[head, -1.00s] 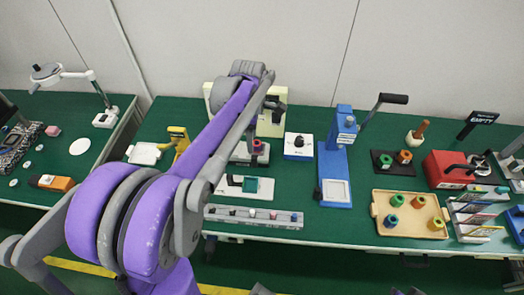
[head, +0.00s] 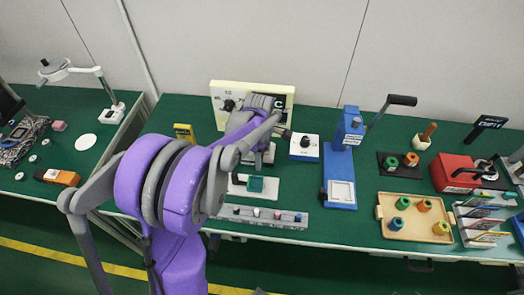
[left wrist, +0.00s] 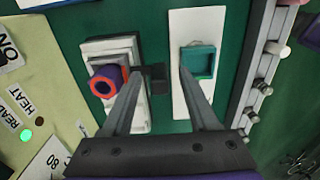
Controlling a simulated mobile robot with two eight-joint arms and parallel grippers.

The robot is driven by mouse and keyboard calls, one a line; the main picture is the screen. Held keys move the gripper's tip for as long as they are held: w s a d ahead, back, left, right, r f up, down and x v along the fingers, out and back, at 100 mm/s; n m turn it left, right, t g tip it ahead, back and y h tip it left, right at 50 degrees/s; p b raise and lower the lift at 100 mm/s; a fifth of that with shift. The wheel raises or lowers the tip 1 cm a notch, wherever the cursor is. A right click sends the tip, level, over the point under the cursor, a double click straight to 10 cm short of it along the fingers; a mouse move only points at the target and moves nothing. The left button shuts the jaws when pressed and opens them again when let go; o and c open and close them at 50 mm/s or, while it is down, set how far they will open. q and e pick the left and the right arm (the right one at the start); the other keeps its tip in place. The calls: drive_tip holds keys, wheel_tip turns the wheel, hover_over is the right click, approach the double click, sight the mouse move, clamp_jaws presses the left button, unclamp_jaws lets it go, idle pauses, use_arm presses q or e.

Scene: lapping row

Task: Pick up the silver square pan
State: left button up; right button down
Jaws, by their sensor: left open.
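No plainly silver pan stands out. A small square open tray (left wrist: 198,62) with a teal-looking inside sits on a white plate in the left wrist view; it also shows in the head view (head: 255,184). I cannot tell whether it is the silver pan. A silvery-white square (head: 341,192) lies on the base of the blue lever press (head: 340,165). My left gripper (left wrist: 160,80) is open and empty, above the gap between the white plate and a pale stand (left wrist: 128,50). One finger overlaps the plate's edge. My arm partly hides this area in the head view. My right gripper is not seen.
The stand carries a purple and orange ring (left wrist: 104,80) beside the fingers. A cream heater panel (head: 280,100) stands behind. A grey rail (head: 265,216) with several knobs runs along the front. A wooden tray (head: 425,238) with several coloured rings is at right.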

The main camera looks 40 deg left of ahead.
use_arm(q)
clamp_jaws()
idle(0.4)
